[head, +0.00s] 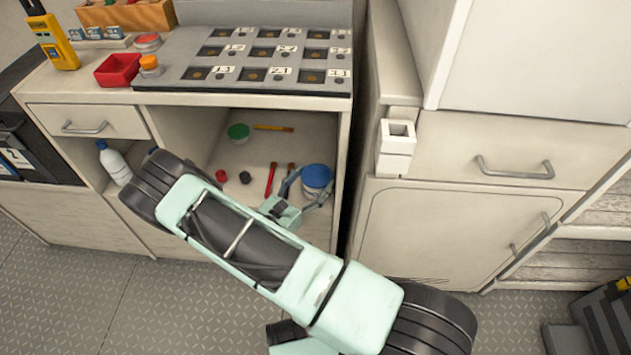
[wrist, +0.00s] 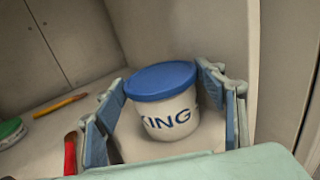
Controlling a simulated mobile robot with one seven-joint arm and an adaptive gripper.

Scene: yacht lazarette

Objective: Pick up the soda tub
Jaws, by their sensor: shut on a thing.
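The soda tub (head: 316,180) is a small white tub with a blue lid, in the open compartment under the counter, at its right side. In the wrist view the tub (wrist: 165,108) stands upright and shows dark letters ending in "KING". My gripper (head: 304,190) is around the tub with a finger on either side. In the wrist view my gripper (wrist: 168,115) shows the right finger close against the tub and the left finger by its left side. The tub's lower edge is partly hidden, and I cannot tell whether it is lifted.
A red-handled tool (head: 271,179), red cap (head: 221,176), dark cap (head: 245,177), green-lidded tub (head: 238,132) and yellow pencil-like tool (head: 273,128) lie in the compartment. The compartment's right wall (wrist: 228,45) is close to the tub. The counter edge (head: 240,98) overhangs.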

